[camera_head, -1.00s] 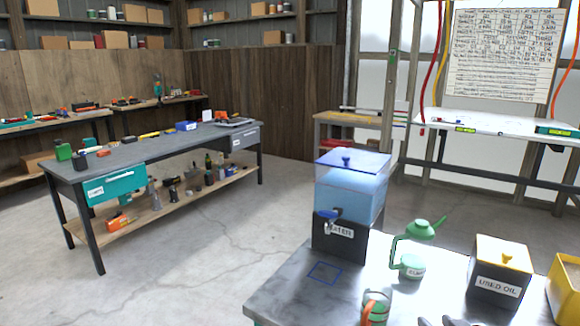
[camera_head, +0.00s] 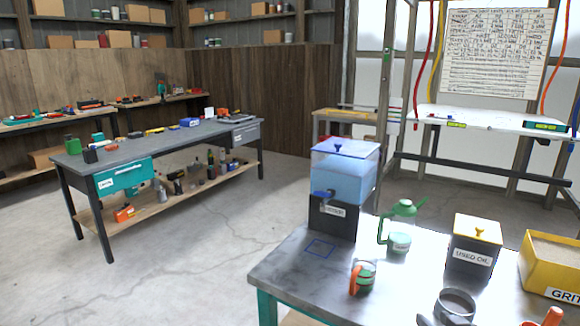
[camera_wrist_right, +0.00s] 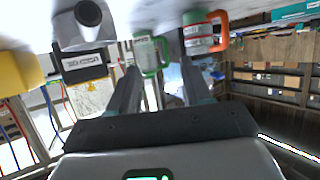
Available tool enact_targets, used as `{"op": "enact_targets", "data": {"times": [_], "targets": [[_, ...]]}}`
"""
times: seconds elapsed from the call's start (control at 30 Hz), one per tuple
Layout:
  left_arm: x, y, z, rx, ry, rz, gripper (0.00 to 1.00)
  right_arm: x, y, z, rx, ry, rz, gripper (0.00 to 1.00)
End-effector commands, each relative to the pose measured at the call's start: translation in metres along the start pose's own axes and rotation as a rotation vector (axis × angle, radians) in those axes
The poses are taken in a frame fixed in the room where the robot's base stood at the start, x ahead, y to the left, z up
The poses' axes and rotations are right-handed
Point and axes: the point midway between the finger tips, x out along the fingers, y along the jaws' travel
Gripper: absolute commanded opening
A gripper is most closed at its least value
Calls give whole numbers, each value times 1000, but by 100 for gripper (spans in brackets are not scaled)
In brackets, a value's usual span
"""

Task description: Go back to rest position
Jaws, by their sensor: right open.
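My right gripper (camera_wrist_right: 160,72) is open in the right wrist view, with its two dark fingers apart and nothing held between them. That view is upside down. Beyond the fingers stand a green oil can (camera_wrist_right: 149,50) and a green mug with an orange handle (camera_wrist_right: 197,38), both clear of the jaws. I cannot make out either gripper clearly in the head view. My left gripper shows in neither view.
The near bench (camera_head: 285,275) bears a water tank (camera_head: 344,180), the oil can (camera_head: 400,241), the mug (camera_head: 363,277), a used-oil box (camera_head: 473,250), a yellow grit bin (camera_head: 550,280) and a grey cup (camera_head: 456,304). Concrete floor (camera_head: 215,255) lies open at left.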

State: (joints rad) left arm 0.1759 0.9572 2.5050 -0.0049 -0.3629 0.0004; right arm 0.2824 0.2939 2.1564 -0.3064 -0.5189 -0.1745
Motion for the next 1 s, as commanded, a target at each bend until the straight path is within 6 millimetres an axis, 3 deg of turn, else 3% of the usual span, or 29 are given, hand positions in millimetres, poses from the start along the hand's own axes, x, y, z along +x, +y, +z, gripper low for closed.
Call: {"op": "enact_targets", "data": {"times": [0.07, 0.27, 0.43, 0.57, 0.67, 0.8, 0.9, 1.0], "targets": [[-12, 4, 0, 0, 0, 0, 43, 2, -11, -3, -1, -21, -23, 49], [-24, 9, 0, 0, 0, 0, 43, 17, -48, 48, 19, -150, -101, 49], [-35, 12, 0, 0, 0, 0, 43, 14, -83, 98, 52, -287, -161, 49], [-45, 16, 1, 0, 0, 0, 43, -1, -114, 148, 96, -433, -208, 49], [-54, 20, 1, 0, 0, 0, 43, -28, -144, 198, 144, -594, -246, 49], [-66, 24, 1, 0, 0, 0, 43, -88, -182, 270, 227, -861, -273, 49], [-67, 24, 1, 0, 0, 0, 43, -127, -196, 302, 279, -1008, -263, 49], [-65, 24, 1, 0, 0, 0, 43, -153, -200, 320, 329, -1100, -233, 49]]}}
